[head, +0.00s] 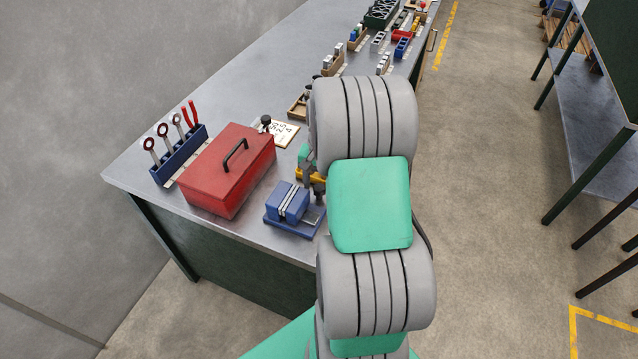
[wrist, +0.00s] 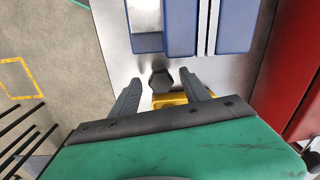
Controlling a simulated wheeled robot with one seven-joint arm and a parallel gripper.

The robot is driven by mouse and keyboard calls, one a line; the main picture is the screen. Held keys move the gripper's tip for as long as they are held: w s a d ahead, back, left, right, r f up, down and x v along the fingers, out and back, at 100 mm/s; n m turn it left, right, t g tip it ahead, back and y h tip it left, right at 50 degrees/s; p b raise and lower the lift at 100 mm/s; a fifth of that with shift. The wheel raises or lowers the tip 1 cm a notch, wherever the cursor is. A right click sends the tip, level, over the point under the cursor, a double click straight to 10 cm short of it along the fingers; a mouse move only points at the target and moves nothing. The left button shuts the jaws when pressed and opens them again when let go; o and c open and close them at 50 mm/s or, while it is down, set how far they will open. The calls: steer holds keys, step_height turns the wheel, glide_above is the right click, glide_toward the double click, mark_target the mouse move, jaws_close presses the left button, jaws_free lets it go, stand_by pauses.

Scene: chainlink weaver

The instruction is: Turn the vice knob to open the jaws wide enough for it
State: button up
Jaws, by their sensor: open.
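The blue vice (head: 288,203) stands near the front edge of the bench, beside the red toolbox. Its two pale jaw plates are close together, with at most a narrow gap. In the wrist view, the vice (wrist: 238,25) fills the top. Its dark hexagonal knob (wrist: 161,83) faces my gripper (wrist: 161,76). My gripper is open, with one finger on each side of the knob and visible space beside both. I cannot tell how deep the knob lies between the fingers. In the head view, my arm hides most of the gripper.
The red toolbox (head: 228,170) stands close left of the vice. A blue rack of tools (head: 180,158) is beyond it. A numbered card (head: 283,131) and several small items line the bench.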

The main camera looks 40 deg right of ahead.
steer(key=shift+f, duration=0.1)
steer(key=shift+c, duration=0.2)
jaws_close()
stand_by(0.4)
